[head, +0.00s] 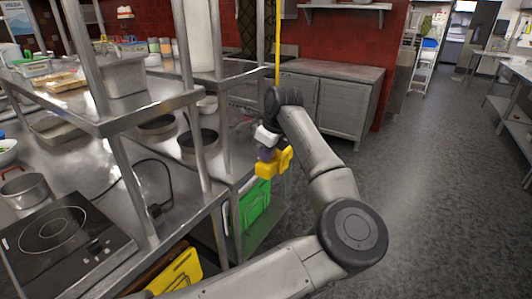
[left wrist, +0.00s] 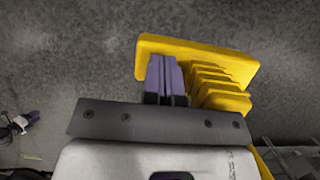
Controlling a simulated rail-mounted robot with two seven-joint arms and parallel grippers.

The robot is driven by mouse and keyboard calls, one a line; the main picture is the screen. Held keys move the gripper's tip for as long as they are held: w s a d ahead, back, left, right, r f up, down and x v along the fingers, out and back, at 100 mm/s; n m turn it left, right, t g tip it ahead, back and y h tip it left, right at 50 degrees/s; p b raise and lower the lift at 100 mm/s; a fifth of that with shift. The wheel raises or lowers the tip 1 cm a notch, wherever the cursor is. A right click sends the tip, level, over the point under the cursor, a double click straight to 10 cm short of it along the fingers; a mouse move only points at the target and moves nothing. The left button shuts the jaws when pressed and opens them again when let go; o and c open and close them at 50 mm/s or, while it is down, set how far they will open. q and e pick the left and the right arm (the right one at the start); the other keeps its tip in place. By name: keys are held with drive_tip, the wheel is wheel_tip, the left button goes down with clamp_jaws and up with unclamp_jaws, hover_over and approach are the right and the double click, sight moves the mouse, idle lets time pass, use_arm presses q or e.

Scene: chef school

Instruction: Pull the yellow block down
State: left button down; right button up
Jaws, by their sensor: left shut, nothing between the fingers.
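The yellow block (head: 272,164) is beside the steel counter's right end in the head view, below a yellow vertical strip. In the left wrist view the yellow block (left wrist: 195,50) shows a wide plate and a ribbed part. My left gripper (head: 267,153) is at the block, its purple fingers partly hidden. The left wrist view shows the fingers (left wrist: 162,76) shut together, empty, beside the ribs and overlapping the plate. I cannot tell whether they touch the block. My right gripper is not clearly in view.
The steel counter (head: 130,255) with an induction plate (head: 60,240) stands left. Its shelf posts are close to my arm. Green boards (head: 255,205) sit under it. A steel cabinet (head: 335,100) stands behind. Open floor (head: 440,180) is to the right.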

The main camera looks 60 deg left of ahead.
use_arm(q)
drive_tip(key=shift+r+p, duration=1.5)
drive_tip(key=shift+r, duration=1.15)
drive_tip(key=w+d+r+p, duration=0.1)
drive_tip(key=w+d+r, duration=0.1)
drive_tip(key=w+d, duration=0.2)
drive_tip(key=shift+d, duration=1.5)
